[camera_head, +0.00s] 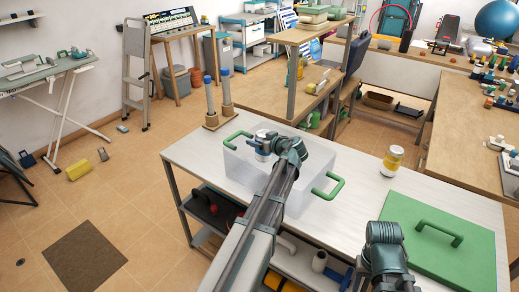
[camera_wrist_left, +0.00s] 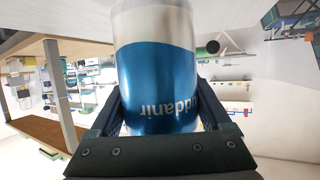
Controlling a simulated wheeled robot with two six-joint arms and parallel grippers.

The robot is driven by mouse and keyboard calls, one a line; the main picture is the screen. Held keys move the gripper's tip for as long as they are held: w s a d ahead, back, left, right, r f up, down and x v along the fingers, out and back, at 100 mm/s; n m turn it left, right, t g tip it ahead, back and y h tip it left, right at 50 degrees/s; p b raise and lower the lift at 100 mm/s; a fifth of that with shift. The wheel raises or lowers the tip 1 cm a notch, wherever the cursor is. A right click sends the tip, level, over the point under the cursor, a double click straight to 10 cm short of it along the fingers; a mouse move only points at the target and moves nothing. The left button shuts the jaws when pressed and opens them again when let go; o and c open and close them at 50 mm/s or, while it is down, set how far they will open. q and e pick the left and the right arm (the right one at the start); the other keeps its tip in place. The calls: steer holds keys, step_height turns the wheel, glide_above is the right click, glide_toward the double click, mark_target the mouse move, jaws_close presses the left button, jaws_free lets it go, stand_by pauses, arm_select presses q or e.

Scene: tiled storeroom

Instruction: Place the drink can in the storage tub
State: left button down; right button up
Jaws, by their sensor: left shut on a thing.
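The drink can (camera_wrist_left: 155,75) is blue and white with upside-down lettering in the left wrist view. My left gripper (camera_head: 266,148) is shut on it, with one dark finger on each side. In the head view the can's pale end (camera_head: 264,134) shows over the back left part of the storage tub. The storage tub (camera_head: 305,200) is translucent with green handles and stands on the white table. My left arm crosses in front of the tub and hides part of it. My right arm shows at the bottom right, but its fingers are not visible.
A green lid (camera_head: 478,247) with a handle lies at the table's right. A yellow jar with a white top (camera_head: 392,162) stands right of the tub. Bare table (camera_head: 350,145) shows behind the tub.

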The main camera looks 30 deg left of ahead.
arm_select(q)
steer(key=shift+f+b, duration=0.65)
steer(key=shift+f, duration=0.5)
arm_select(e)
steer(key=shift+f, duration=1.15)
steer(key=shift+f, duration=0.1)
arm_select(q)
steer(key=shift+f+b, duration=0.65)
steer(key=shift+b, duration=0.05)
arm_select(e)
steer(key=shift+f, duration=0.6)
arm_select(q)
jaws_free()
arm_select(e)
steer(key=shift+r, duration=0.1)
arm_select(q)
steer(key=shift+r, duration=0.1)
steer(key=shift+r+p, duration=0.2)
steer(key=shift+p, duration=0.15)
steer(key=shift+r+p, duration=0.5)
steer(key=p+v, duration=0.2)
steer(key=v, duration=0.4)
steer(key=shift+s+d, duration=0.15)
steer(key=shift+d, duration=0.05)
steer(key=shift+s+d+r, duration=0.1)
steer(key=shift+s+d, duration=0.1)
steer(key=shift+d, duration=0.2)
arm_select(e)
steer(key=shift+r, duration=2)
